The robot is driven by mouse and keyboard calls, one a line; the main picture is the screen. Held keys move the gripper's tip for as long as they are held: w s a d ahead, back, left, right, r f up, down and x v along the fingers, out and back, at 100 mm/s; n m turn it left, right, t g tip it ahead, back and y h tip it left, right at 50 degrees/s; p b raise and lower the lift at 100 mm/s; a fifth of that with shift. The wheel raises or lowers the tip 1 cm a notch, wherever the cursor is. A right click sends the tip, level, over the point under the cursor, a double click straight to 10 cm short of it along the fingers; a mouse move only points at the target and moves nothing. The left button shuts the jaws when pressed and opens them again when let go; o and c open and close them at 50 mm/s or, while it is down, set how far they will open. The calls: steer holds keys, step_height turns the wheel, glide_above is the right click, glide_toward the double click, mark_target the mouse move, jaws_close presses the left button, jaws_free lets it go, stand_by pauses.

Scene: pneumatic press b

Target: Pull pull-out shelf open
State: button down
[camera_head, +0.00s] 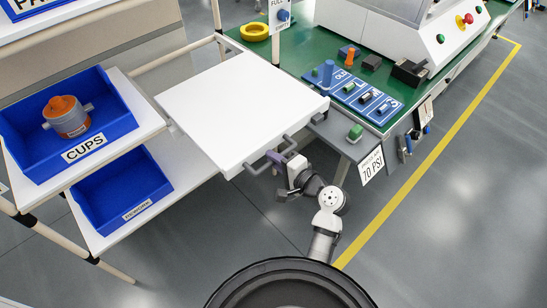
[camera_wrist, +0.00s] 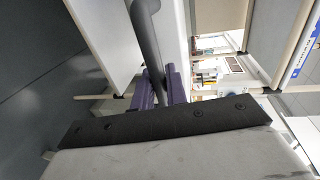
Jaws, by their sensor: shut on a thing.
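The pull-out shelf (camera_head: 235,105) is a flat white board that stands out from the rack, between the blue bins and the green workbench. A grey bar handle (camera_head: 268,158) runs along its front edge. My gripper (camera_head: 275,158) is at this handle and shut on it. In the wrist view the grey handle (camera_wrist: 147,45) runs down between the purple fingers of my gripper (camera_wrist: 162,88). The fingers are partly hidden behind the dark wrist edge.
The green workbench (camera_head: 300,60) with a blue tool board (camera_head: 350,95) stands right. A 70 PSI sign (camera_head: 371,165) hangs near my arm.

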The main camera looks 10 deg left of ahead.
steer(key=c, duration=1.5)
jaws_free()
steer(key=shift+d, duration=0.1)
steer(key=b+v, duration=0.2)
steer(key=v, duration=1.1)
steer(key=shift+s+d, duration=0.2)
steer(key=shift+d, duration=0.05)
